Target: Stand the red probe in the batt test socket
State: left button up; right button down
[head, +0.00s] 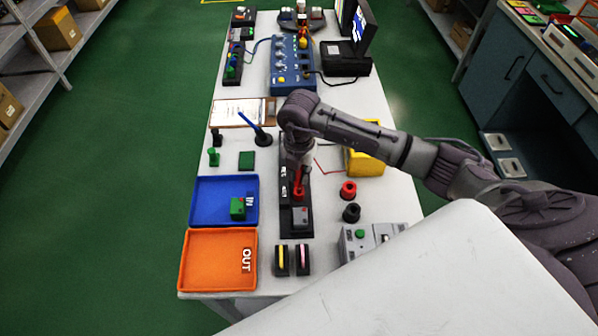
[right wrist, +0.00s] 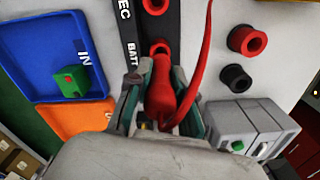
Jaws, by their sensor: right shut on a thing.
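My right gripper (right wrist: 158,100) is shut on the red probe (right wrist: 161,88), whose red cable curves up and away to the right. In the head view the probe (head: 299,183) hangs below my right wrist, over the black test strip (head: 284,222). In the right wrist view the BATT label sits beside a red-rimmed socket (right wrist: 158,46) on the strip, just beyond the probe's far end. Whether the tip touches or enters this socket is hidden. My left gripper is not in view.
A red ring holder (head: 348,190) and a black one (head: 351,213) stand right of the strip. A grey block (head: 300,217) sits on its near part. A blue IN tray (head: 205,181) and an orange OUT tray (head: 215,284) lie left; a grey box (head: 357,243) is at near right.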

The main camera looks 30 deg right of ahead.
aim_at(299, 181)
jog(key=shift+f+b, duration=1.4)
jog(key=shift+f, duration=0.3)
dwell(0.6)
jog(key=c, duration=0.9)
grip_release()
jog(key=shift+c, duration=0.2)
jog(key=shift+r, duration=0.15)
notch_tip(299, 181, up, 12)
jog(key=shift+f, duration=0.1)
jog(key=shift+f, duration=0.1)
